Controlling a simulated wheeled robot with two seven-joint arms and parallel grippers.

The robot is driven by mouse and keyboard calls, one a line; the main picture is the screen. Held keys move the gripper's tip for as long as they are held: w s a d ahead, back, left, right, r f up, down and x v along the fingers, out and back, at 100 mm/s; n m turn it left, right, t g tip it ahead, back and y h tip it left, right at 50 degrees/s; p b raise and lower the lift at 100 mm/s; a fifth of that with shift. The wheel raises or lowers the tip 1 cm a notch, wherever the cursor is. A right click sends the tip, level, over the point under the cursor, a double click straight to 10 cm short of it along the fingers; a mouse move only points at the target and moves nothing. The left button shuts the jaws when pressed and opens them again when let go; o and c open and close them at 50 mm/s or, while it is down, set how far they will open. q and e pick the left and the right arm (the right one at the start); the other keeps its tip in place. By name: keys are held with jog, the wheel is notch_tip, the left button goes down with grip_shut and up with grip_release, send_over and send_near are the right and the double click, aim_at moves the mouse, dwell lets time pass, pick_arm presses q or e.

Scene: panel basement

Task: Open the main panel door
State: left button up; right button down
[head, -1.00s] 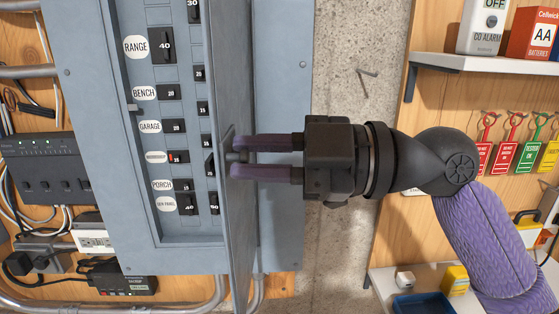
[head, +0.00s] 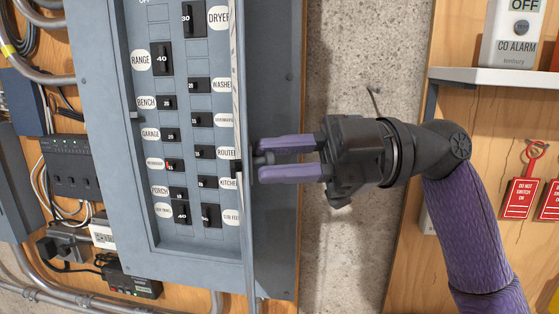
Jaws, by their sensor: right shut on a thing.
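The main panel (head: 88,60) is a grey-blue metal box with two columns of black breakers (head: 168,102) and white labels. Its door (head: 245,235) stands open and shows nearly edge-on at the right side of the breakers. My right gripper (head: 258,167) comes in from the right, with its purple fingers shut on the small latch or handle at the door's edge. The exact contact is partly hidden by the fingers. Labels such as DRYER and KITCHEN show just left of the door. My left gripper is not in view.
A bare concrete strip (head: 345,255) lies right of the panel. Further right, a white shelf (head: 500,78) holds a CO alarm (head: 513,35), with red tags (head: 520,198) hanging below. A black power unit (head: 70,165) and cables are at the left.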

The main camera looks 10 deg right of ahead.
jog(key=shift+f, duration=0.15)
jog(key=c, duration=0.6)
grip_release()
jog(key=shift+a, duration=0.1)
jog(key=d+b, duration=0.2)
jog(key=d, duration=0.8)
jog(key=shift+w, duration=0.1)
